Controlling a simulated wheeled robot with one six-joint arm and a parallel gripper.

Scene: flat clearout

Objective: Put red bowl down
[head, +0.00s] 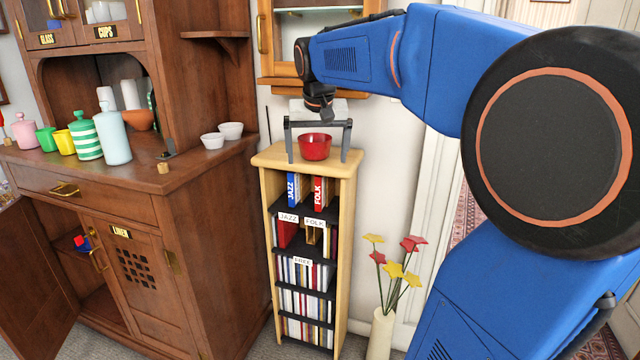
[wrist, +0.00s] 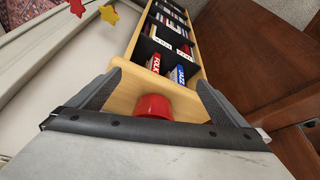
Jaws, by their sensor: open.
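The red bowl (head: 315,147) stands upright on top of the narrow light-wood shelf (head: 268,157). My gripper (head: 318,158) is over the shelf top, with one finger on each side of the bowl. The jaws are wide open, with a gap between each finger and the bowl. In the wrist view, the bowl (wrist: 153,107) lies between the two fingers, and its near part is hidden behind the gripper's body.
The shelf holds records and books with labels such as JAZZ and FOLK. A brown cabinet (head: 192,215) with bottles and cups stands at left, one lower door open. Two white bowls (head: 222,135) sit near its right edge. A flower vase (head: 380,335) stands right of the shelf.

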